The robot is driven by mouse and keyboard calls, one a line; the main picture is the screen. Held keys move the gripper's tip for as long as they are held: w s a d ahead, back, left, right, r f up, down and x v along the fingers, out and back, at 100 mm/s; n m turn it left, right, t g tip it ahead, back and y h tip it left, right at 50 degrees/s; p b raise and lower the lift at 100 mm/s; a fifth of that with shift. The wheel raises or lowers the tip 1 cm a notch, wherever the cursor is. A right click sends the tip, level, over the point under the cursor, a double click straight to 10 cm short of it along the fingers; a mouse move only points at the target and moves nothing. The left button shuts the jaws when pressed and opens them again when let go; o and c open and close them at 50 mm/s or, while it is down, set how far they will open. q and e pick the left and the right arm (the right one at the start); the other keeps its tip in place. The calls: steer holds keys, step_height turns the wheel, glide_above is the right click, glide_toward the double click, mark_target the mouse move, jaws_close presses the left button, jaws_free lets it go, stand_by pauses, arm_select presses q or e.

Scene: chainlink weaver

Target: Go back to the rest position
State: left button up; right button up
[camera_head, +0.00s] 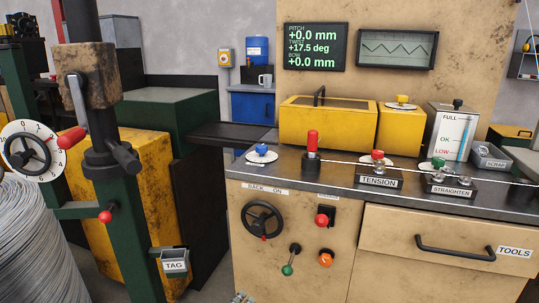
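Neither of my grippers can be made out in the head view. A small grey ribbed piece (243,297) shows at the bottom edge, too cut off to tell what it is. In front stands a worn beige machine console (300,245) with a dark top. Its front has a black handwheel (263,220), a red-knobbed switch (324,216), a green-tipped lever (290,262) and an orange knob (326,258). A red-topped lever (312,146) stands upright on the top. The display (316,47) reads pitch +0.0 mm, twist +17.5 deg and +0.0 mm.
A thin wire runs across the console top past the tension block (379,178) and straightener block (450,187). A shut tools drawer (440,245) is at right. At left stand a dark post (130,215), a numbered dial (28,150) and a wire coil (35,245).

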arm_select(q)
steer(key=s+a+f+m+g+y, duration=0.25)
steer(key=s+f+m+g, duration=0.35)
steer(key=s+f, duration=0.85)
steer(key=s+a+f+m+g+y+p, duration=0.1)
steer(key=s+a+f+p, duration=0.3)
steer(key=s, duration=0.8)
steer(key=s+a+f+m+g+y+p, duration=0.1)
steer(key=s+a+f+m+g+p, duration=0.2)
steer(key=s, duration=0.9)
steer(key=s+a+f+m+g+y+p, duration=0.1)
steer(key=s+a+f+m+g+p, duration=0.1)
steer(key=s+a+f+p, duration=0.3)
steer(key=s+f+p, duration=0.3)
steer(key=s+p, duration=0.2)
steer(key=s, duration=0.2)
steer(key=shift+s+f+g, duration=0.2)
steer(key=shift+f+g, duration=0.1)
steer(key=shift+f, duration=0.1)
arm_select(e)
steer(key=s+d+f, duration=0.1)
steer(key=s, duration=0.8)
steer(key=s+d+f+g, duration=0.1)
steer(key=s+d+f, duration=0.1)
steer(key=s, duration=0.7)
steer(key=shift+s+f+g, duration=0.15)
steer(key=shift+s+g, duration=0.15)
